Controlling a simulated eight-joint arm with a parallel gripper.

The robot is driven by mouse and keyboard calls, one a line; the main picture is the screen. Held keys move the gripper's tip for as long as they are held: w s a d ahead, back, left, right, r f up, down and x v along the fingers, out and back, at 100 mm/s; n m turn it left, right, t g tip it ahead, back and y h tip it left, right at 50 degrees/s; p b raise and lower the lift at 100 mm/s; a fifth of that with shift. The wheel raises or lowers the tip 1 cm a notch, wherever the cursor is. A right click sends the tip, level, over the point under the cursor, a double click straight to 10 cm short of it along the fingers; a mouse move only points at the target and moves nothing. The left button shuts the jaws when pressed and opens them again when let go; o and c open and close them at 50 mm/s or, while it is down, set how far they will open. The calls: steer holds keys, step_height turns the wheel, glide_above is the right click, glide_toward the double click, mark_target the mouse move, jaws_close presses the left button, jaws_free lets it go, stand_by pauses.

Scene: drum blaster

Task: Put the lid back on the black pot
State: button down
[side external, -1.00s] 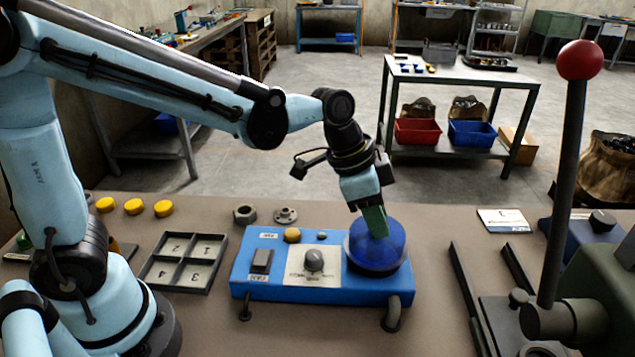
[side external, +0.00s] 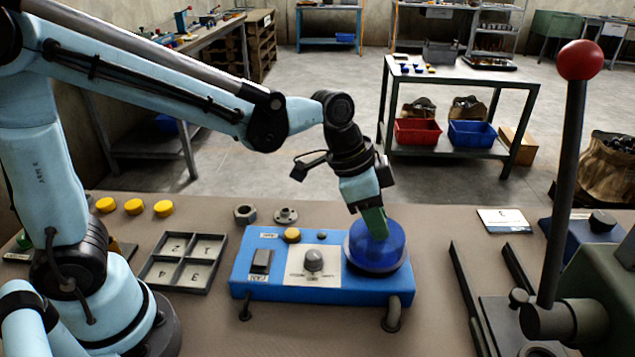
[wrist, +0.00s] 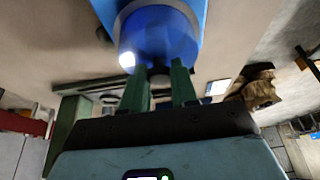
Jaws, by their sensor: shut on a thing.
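A see-through blue domed lid (side external: 392,240) sits at the right end of the blue machine (side external: 330,284). A dark round rim shows under and through it; I cannot tell whether the lid rests fully on it. No separate black pot is clearly seen. My gripper (side external: 376,222) reaches down at a tilt to the lid's top. In the wrist view, the green fingers of my gripper (wrist: 160,80) are closed about a small dark knob (wrist: 158,72) at the lid (wrist: 160,35). The fingers hide part of the lid in the side view.
A four-part grey tray (side external: 184,260) lies left of the machine. A lever with a red ball (side external: 579,60) stands at the right. A dark rail (side external: 465,290) lies between machine and lever. Bench behind the machine is mostly clear.

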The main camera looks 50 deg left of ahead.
steer(key=shift+c, duration=1.5)
jaws_free()
steer(key=shift+r, duration=3.5)
jaws_close()
